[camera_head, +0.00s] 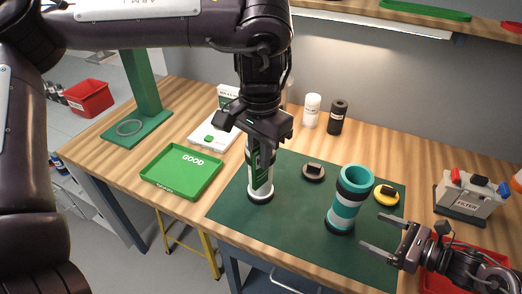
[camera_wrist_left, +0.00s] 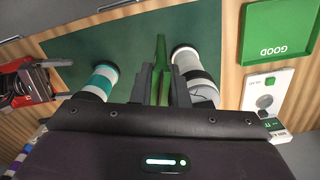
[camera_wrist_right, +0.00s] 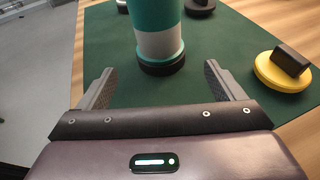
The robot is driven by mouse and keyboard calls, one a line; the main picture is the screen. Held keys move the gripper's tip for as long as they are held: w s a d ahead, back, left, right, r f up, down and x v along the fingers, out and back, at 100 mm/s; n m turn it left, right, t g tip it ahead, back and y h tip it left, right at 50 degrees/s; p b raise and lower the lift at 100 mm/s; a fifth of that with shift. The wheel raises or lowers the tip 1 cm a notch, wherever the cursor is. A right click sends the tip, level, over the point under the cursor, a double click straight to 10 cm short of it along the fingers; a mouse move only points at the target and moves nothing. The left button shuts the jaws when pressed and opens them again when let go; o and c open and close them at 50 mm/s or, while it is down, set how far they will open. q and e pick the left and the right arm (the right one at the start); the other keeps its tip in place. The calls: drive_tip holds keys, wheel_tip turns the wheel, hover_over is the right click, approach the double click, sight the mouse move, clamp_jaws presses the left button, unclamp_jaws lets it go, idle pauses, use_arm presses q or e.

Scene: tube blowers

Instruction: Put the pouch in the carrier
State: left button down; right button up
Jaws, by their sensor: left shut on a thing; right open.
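A thin green pouch (camera_head: 256,163) is held upright in my left gripper (camera_head: 261,142), which is shut on it and points down; the pouch also shows between the fingers in the left wrist view (camera_wrist_left: 162,72). Behind it stands a white and grey carrier (camera_head: 261,190), also beside the pouch in the left wrist view (camera_wrist_left: 196,78). Its top is hidden by the gripper in the head view. A teal and white carrier (camera_head: 345,213) stands upright with an open top, right of the left gripper. My right gripper (camera_head: 383,234) is open and empty, low in front of the teal carrier.
A dark lid (camera_head: 314,173) and a yellow lid (camera_head: 386,197) lie on the green mat (camera_head: 285,235). A green GOOD tray (camera_head: 180,172) is at left. A battery-like filter box (camera_head: 468,195) and a red tray (camera_head: 440,284) are at right. White and black bottles (camera_head: 312,110) stand behind.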

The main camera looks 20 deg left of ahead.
sight(259, 169)
drive_tip(key=shift+w+d, duration=0.1)
drive_tip(key=shift+d, duration=0.05)
use_arm(q)
drive_tip(key=shift+s+f+b, duration=0.1)
drive_tip(key=shift+f+b, duration=0.15)
drive_tip(key=shift+b, duration=0.1)
use_arm(e)
drive_tip(key=x, duration=0.5)
drive_tip(key=shift+r, duration=0.1)
use_arm(q)
wheel_tip(259, 169, down, 3)
drive_tip(key=b, duration=0.3)
use_arm(e)
drive_tip(key=x, duration=0.3)
drive_tip(key=shift+a+f, duration=0.25)
drive_tip(key=shift+f, duration=0.05)
use_arm(q)
drive_tip(key=shift+f+b, duration=0.45)
drive_tip(key=shift+f, duration=0.1)
use_arm(e)
drive_tip(key=shift+w+a, duration=0.1)
drive_tip(key=shift+a, duration=0.6)
drive_tip(key=c, duration=1)
